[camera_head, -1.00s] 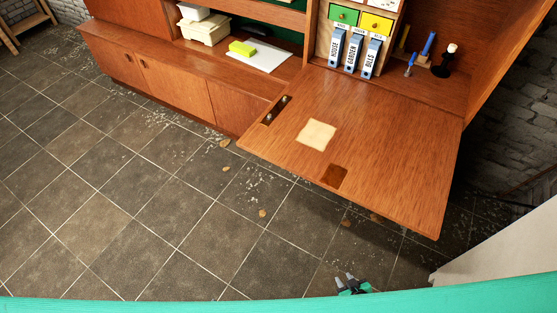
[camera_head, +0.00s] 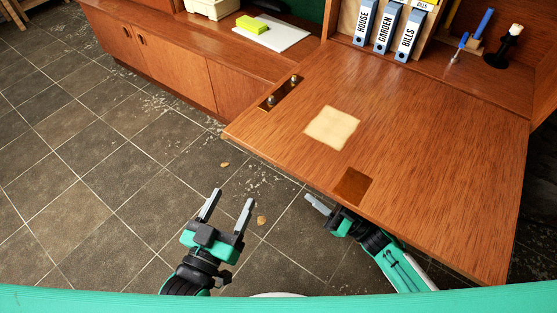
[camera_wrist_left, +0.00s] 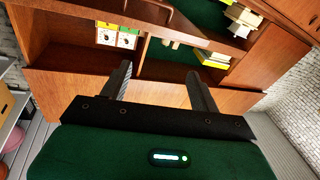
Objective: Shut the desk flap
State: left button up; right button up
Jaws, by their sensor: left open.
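The desk flap (camera_head: 430,150) is folded down and lies level, standing out from the wall unit. It carries a pale square patch, a dark square patch and a brass plate near its left edge. My left gripper (camera_head: 227,198) is open and empty, over the floor in front of the flap's left corner and apart from it. In the left wrist view the left fingers (camera_wrist_left: 158,82) are spread with nothing between them. My right gripper (camera_head: 318,205) is at the flap's front edge, partly hidden beneath it. Whether it touches the flap or is open cannot be told.
Blue binders (camera_head: 384,30) stand in the compartment behind the flap. A blue candle (camera_head: 485,24) and a black candlestick (camera_head: 502,50) stand to their right. A yellow block (camera_head: 252,24) and white paper (camera_head: 272,36) lie on the lower cabinet top. The tiled floor (camera_head: 90,190) is clear at left.

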aim_at(276, 162)
jog(key=x, duration=1.2)
jog(key=shift+w+a+r+b, duration=0.1)
jog(key=shift+a+r+b, duration=0.15)
jog(key=shift+b, duration=0.15)
jog(key=shift+w+a+r, duration=0.15)
jog(key=shift+w+a, duration=0.05)
jog(key=shift+a, duration=0.2)
pick_arm(q)
jog(key=r+t, duration=0.1)
jog(key=a+r+t, duration=0.1)
jog(key=r, duration=0.2)
jog(key=shift+w+a+r+t, duration=0.2)
jog(key=shift+w+r+t, duration=0.1)
jog(key=shift+w+t, duration=0.1)
jog(key=shift+w+r, duration=0.1)
jog(key=shift+r, duration=0.05)
pick_arm(e)
grip_shut()
